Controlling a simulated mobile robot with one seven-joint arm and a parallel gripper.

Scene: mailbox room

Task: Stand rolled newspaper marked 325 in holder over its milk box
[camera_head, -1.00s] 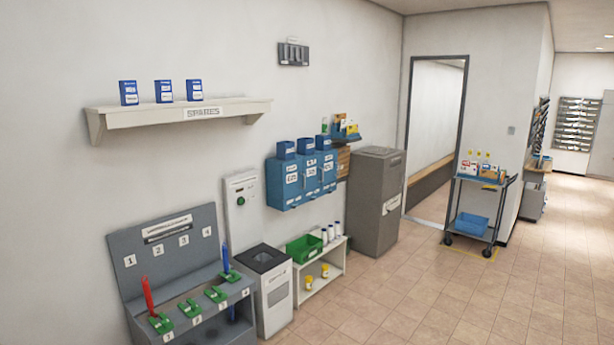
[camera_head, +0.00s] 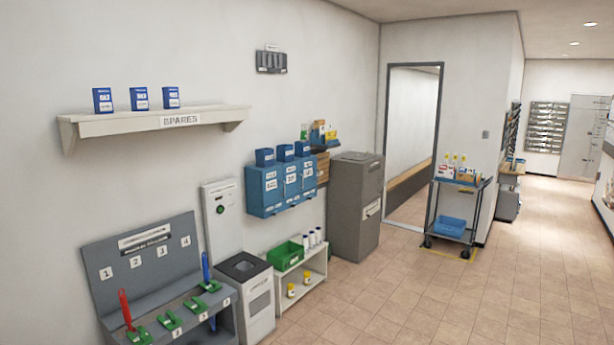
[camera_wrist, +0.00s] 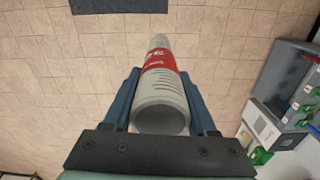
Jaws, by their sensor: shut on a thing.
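A rolled newspaper (camera_wrist: 160,98) with a red band is in my gripper (camera_wrist: 159,78) in the wrist view. The two blue fingers are shut on its sides. One open round end faces the camera; the print on the band is too small to read surely. In the head view, several blue milk boxes (camera_head: 285,190) hang side by side on the left wall, with white labels I cannot read surely. Small blue open-topped holders (camera_head: 285,153) stand above them. My gripper is not in the head view and is well away from the boxes.
Below are a grey numbered rack (camera_head: 140,255), a bin (camera_head: 245,295), a white shelf with a green tray (camera_head: 286,255) and a grey cabinet (camera_head: 355,205). A cart (camera_head: 455,215) stands by the doorway. The floor on the right is clear.

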